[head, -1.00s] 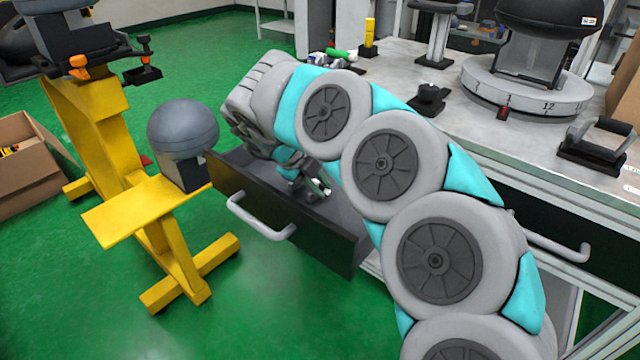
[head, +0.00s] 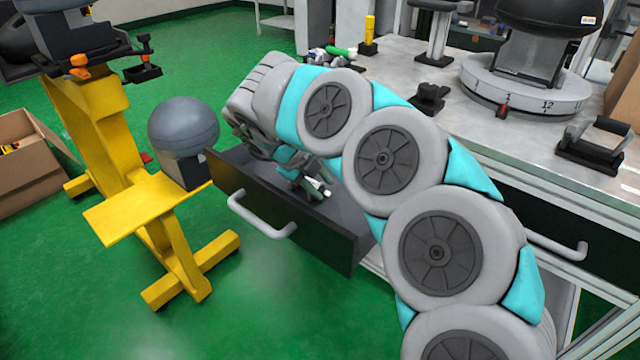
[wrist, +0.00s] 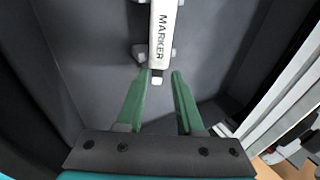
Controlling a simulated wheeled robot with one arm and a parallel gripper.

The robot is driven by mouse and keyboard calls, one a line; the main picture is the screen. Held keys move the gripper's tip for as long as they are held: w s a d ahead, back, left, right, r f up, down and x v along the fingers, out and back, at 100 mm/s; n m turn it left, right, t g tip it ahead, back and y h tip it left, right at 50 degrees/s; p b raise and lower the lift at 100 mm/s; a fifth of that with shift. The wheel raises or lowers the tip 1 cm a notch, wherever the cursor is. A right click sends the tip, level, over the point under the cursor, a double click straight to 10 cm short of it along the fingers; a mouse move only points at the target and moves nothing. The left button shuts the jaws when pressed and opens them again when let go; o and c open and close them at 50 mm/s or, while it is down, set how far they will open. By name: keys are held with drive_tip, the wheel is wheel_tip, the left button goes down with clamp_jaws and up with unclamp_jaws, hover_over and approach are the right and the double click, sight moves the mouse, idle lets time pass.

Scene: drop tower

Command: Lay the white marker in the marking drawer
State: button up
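The white marker (wrist: 165,40), printed MARKER, is inside the open drawer (wrist: 90,45), its near end pointing at my gripper. Small grey pieces sit on both sides of it. The wrist view shows my gripper (wrist: 160,74) with its two green fingers apart and the marker's near end between or just past the tips; I see no finger pressing on it. In the head view the drawer (head: 310,237) is pulled out below the bench, and my gripper (head: 312,186) is down inside it. A small white bit of the marker (head: 325,191) shows there.
A yellow stand (head: 105,140) with a grey dome (head: 183,130) is close left of the drawer. The bench top (head: 500,130) holds a round numbered base (head: 525,92) and a black-handled block (head: 597,142). A cardboard box (head: 25,170) is on the green floor.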

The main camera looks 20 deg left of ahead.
drive_tip(key=shift+o, duration=1.2)
drive_tip(key=v, duration=0.7)
drive_tip(key=shift+s+r, duration=0.2)
drive_tip(key=shift+r, duration=0.1)
drive_tip(key=shift+a, duration=0.1)
